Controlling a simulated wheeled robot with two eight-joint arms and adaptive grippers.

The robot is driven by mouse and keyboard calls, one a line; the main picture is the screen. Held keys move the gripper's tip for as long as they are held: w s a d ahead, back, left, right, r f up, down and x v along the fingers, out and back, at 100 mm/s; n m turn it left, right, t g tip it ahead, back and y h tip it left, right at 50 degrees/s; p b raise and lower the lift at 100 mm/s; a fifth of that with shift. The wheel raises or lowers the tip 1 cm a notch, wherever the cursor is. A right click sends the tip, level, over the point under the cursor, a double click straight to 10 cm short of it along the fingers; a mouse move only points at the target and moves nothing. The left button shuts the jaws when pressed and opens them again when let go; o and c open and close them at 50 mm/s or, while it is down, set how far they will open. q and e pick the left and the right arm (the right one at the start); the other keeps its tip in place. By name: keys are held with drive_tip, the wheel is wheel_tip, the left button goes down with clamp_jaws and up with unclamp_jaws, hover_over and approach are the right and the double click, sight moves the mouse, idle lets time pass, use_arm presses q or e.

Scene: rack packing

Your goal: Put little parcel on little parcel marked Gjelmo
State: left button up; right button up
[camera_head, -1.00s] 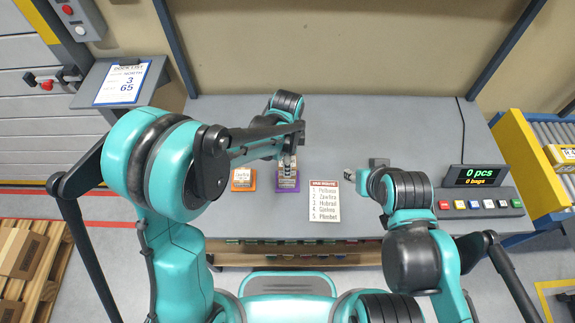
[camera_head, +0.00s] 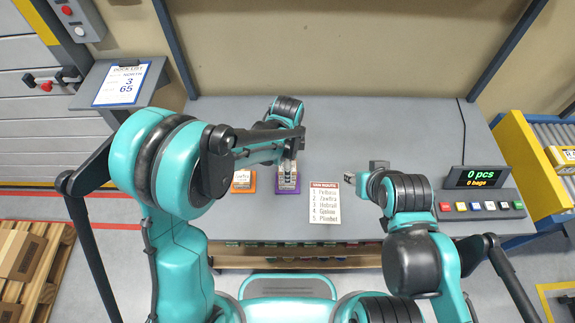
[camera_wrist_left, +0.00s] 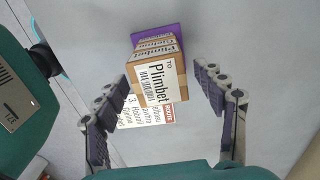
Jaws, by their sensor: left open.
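A stack of small cardboard parcels (camera_head: 288,180) stands on a purple base (camera_head: 289,190) on the table. In the left wrist view, the top parcel (camera_wrist_left: 160,82) carries a white label reading Plimbet. Edges of other labelled parcels (camera_wrist_left: 156,45) show behind it, on the purple base (camera_wrist_left: 150,33). I cannot read Gjelmo on any parcel. My left gripper (camera_head: 290,156) is above the stack. In the left wrist view, its fingers (camera_wrist_left: 163,82) are spread apart on either side of the top parcel with clear gaps. My right gripper (camera_head: 360,178) is right of the list, its jaws unclear.
An orange base (camera_head: 243,188) with a labelled parcel (camera_head: 243,176) stands left of the stack. A printed route list (camera_head: 324,203) lies to the right. A display (camera_head: 478,177) and coloured buttons are at the far right.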

use_arm(q)
wheel_tip(320, 180, up, 12)
drive_tip(key=p, duration=0.3)
drive_tip(key=s+a+r+n+t, duration=0.3)
drive_tip(key=s+a+n, duration=0.3)
drive_tip(key=a+n, duration=0.3)
drive_tip(key=s+a+r+n+t, duration=0.3)
drive_tip(key=s+a+n, duration=0.3)
drive_tip(key=a+n, duration=0.2)
drive_tip(key=shift+s+a+r+n+t, duration=0.3)
drive_tip(key=shift+a+r+n+t, duration=0.1)
drive_tip(key=shift+n+t, duration=0.15)
